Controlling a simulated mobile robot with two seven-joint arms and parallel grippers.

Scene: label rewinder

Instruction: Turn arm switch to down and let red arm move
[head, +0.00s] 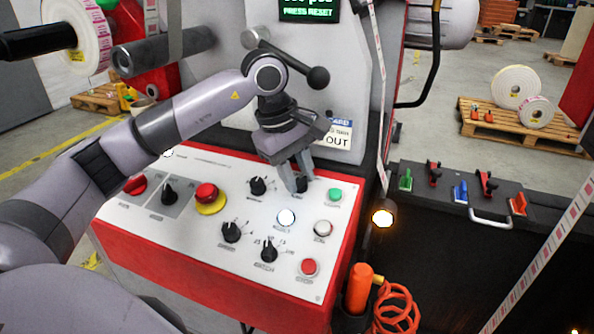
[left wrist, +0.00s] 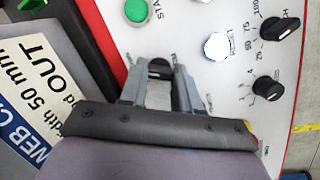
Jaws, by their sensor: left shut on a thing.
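The control panel (head: 190,225) has a white top and red sides. My left gripper (head: 299,186) reaches down onto a black knob (head: 301,184) in its back row, between another black knob and the green button. In the left wrist view the fingers (left wrist: 160,75) sit on either side of this knob (left wrist: 159,67) and are shut on it. The fingers hide much of the knob and its label, so I cannot read its setting. A red machine part (head: 150,82) shows behind the grey roller at upper left; I cannot tell if it is the red arm. My right gripper is out of view.
Close to the gripper are a green button (head: 335,195), a lit white button (head: 286,217) and a black knob (head: 258,186). A red emergency button (head: 206,192) is farther left. A ball-ended lever (head: 318,77) stands just above the gripper. A label web (head: 379,110) runs down at right.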

